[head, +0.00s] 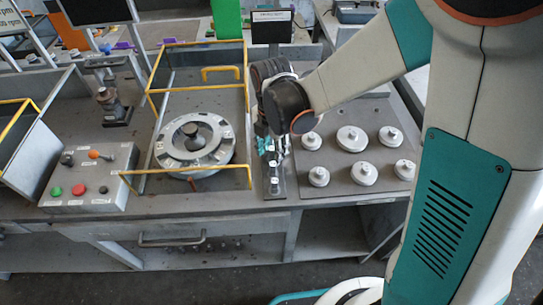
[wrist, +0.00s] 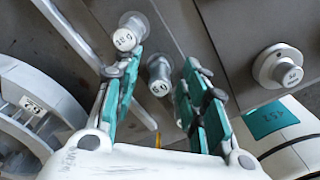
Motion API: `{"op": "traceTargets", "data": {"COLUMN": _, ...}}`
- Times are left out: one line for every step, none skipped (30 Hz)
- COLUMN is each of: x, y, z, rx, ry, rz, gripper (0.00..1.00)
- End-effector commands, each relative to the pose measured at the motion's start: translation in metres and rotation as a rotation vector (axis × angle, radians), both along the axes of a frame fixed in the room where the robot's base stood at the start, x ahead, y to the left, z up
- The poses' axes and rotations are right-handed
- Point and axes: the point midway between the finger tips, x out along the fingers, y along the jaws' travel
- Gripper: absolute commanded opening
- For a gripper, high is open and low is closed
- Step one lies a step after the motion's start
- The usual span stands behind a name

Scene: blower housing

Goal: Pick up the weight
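My gripper (head: 270,150) points down over the narrow strip of small weights in the middle of the bench. In the wrist view my gripper (wrist: 162,68) is open, its teal-padded fingers spread apart. A small silver weight (wrist: 159,72) with a number on its end shows between the fingers; neither finger visibly touches it. A second small weight (wrist: 127,36) is just beyond the left fingertip. Larger, round, knobbed weights (head: 352,138) stand on the grey plate at right; one large weight (wrist: 278,66) shows right of the fingers. Which weight the task means cannot be told.
A round metal disc (head: 170,154) sits inside a yellow-railed frame (head: 247,100) left of the gripper. A control box (head: 90,178) with coloured buttons stands farther left. A small dark display (head: 271,26) rises behind the gripper. The grey plate (head: 330,187) has gaps between its weights.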

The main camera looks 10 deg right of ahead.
Motion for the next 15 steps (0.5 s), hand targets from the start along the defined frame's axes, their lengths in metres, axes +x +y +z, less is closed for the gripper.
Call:
{"op": "traceTargets", "data": {"x": 0.0, "y": 0.0, "z": 0.001, "rx": 0.0, "ry": 0.0, "rz": 0.0, "gripper": 0.4}}
{"op": "traceTargets", "data": {"x": 0.0001, "y": -0.0001, "z": 0.0012, "rx": 0.0, "ry": 0.0, "rz": 0.0, "gripper": 0.4}}
{"op": "traceTargets", "data": {"x": 0.0001, "y": -0.0001, "z": 0.0013, "rx": 0.0, "ry": 0.0, "rz": 0.0, "gripper": 0.4}}
{"op": "traceTargets", "data": {"x": 0.0001, "y": -0.0001, "z": 0.0013, "rx": 0.0, "ry": 0.0, "rz": 0.0, "gripper": 0.33}}
{"op": "traceTargets", "data": {"x": 0.0001, "y": -0.0001, "z": 0.0013, "rx": 0.0, "ry": 0.0, "rz": 0.0, "gripper": 0.26}}
{"op": "traceTargets", "data": {"x": 0.0001, "y": -0.0001, "z": 0.0013, "rx": 0.0, "ry": 0.0, "rz": 0.0, "gripper": 0.17}}
{"op": "traceTargets", "data": {"x": 0.0001, "y": -0.0001, "z": 0.0013, "rx": 0.0, "ry": 0.0, "rz": 0.0, "gripper": 0.1}}
{"op": "traceTargets", "data": {"x": 0.0001, "y": -0.0001, "z": 0.0013, "rx": 0.0, "ry": 0.0, "rz": 0.0, "gripper": 0.03}}
{"op": "traceTargets", "data": {"x": 0.0001, "y": 0.0, "z": 0.0013, "rx": 0.0, "ry": 0.0, "rz": 0.0, "gripper": 0.0}}
{"op": "traceTargets", "data": {"x": 0.0001, "y": 0.0, "z": 0.0013, "rx": 0.0, "ry": 0.0, "rz": 0.0, "gripper": 0.0}}
{"op": "traceTargets", "data": {"x": 0.0001, "y": 0.0, "z": 0.0013, "rx": 0.0, "ry": 0.0, "rz": 0.0, "gripper": 0.0}}
{"op": "traceTargets", "data": {"x": 0.0001, "y": 0.0, "z": 0.0013, "rx": 0.0, "ry": 0.0, "rz": 0.0, "gripper": 0.0}}
{"op": "traceTargets", "data": {"x": 0.0001, "y": 0.0, "z": 0.0013, "rx": 0.0, "ry": 0.0, "rz": 0.0, "gripper": 0.0}}
{"op": "traceTargets", "data": {"x": 0.0001, "y": 0.0, "z": 0.0013, "rx": 0.0, "ry": 0.0, "rz": 0.0, "gripper": 0.0}}
{"op": "traceTargets", "data": {"x": 0.0001, "y": 0.0, "z": 0.0013, "rx": 0.0, "ry": 0.0, "rz": 0.0, "gripper": 0.0}}
